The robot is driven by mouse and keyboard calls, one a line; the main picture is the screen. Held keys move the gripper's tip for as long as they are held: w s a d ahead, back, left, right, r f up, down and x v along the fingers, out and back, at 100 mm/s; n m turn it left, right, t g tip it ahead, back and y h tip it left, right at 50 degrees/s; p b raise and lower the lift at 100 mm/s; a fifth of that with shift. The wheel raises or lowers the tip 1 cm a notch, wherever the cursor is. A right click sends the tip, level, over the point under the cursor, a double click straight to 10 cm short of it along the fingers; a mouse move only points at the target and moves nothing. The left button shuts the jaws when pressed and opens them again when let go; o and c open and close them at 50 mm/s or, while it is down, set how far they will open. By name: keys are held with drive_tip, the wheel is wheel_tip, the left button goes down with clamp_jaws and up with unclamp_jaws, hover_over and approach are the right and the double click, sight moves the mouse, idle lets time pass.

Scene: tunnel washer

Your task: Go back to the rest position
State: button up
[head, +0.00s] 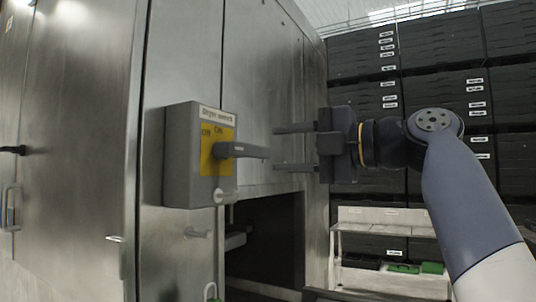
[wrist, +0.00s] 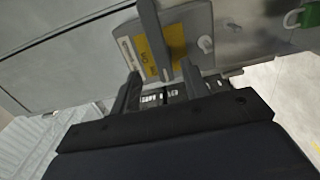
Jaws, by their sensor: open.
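My gripper (head: 295,151) is open and empty in the head view, its two fingers pointing left toward a grey switch box. The switch box (head: 182,150) is mounted on the metal washer wall and has a yellow plate with a grey lever handle (head: 245,150) sticking out to the right. In the picture the fingertips lie just right of the lever's end, one above and one below its level. The wrist view also shows the lever (wrist: 150,32) in front of the yellow plate, with my gripper's fingers (wrist: 160,85) on either side below it. I cannot tell whether they touch it.
The washer's steel panels (head: 75,130) fill the left. A dark opening (head: 265,245) lies below the box. Stacked black crates (head: 440,50) stand at the right behind my arm. A light shelf (head: 385,225) holds green and black bins.

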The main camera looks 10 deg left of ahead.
sight(251, 151)
drive_tip(key=shift+s+d, duration=0.15)
drive_tip(key=shift+d, duration=0.3)
drive_tip(key=p+x, duration=0.2)
drive_tip(key=x, duration=0.9)
drive_tip(key=shift+s+d+f, duration=0.1)
